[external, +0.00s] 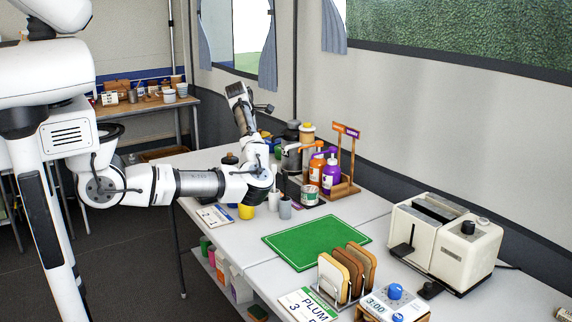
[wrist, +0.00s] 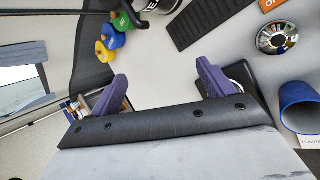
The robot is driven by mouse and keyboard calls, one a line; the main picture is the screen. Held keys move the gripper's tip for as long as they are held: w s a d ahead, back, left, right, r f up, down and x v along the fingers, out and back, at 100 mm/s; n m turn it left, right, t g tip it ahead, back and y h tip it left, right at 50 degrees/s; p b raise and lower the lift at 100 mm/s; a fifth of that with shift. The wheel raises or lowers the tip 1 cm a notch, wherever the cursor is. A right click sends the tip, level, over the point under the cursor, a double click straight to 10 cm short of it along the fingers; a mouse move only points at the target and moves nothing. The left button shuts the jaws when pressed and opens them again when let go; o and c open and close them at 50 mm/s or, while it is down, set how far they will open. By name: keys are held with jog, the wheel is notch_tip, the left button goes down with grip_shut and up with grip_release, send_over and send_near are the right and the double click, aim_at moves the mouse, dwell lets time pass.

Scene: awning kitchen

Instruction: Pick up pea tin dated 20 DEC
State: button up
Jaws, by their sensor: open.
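A small can-like item with a green and white band (external: 309,195) stands on the table behind the green board in the external view. I cannot read a date on it or tell whether it holds peas. My gripper (wrist: 165,86) is open, its two purple fingers wide apart with nothing between them in the wrist view. In the external view the end of my arm (external: 240,94) is raised above the table's far part, and its fingers are hard to make out. No date label is readable in either view.
Orange and purple bottles (external: 331,174) stand in a wooden rack near the small can. A yellow cup (external: 246,211) and a grey cup (external: 285,208) are near the front edge. A green board (external: 300,245), toast rack and toaster (external: 440,240) lie nearer. A blue cup (wrist: 298,106) shows at right.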

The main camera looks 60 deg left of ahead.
jog(key=w+d+f+h, duration=0.2)
jog(key=w+d+h, duration=0.1)
jog(key=d, duration=0.6)
jog(key=g+h, duration=0.3)
send_near(310, 188)
jog(key=p+x, duration=0.1)
jog(key=x, duration=0.3)
jog(key=shift+f, duration=0.1)
jog(key=shift+p+x, duration=0.9)
jog(key=shift+x, duration=2.1)
jog(key=shift+s+d, duration=0.1)
jog(key=c, duration=1.1)
jog(key=shift+c, duration=0.2)
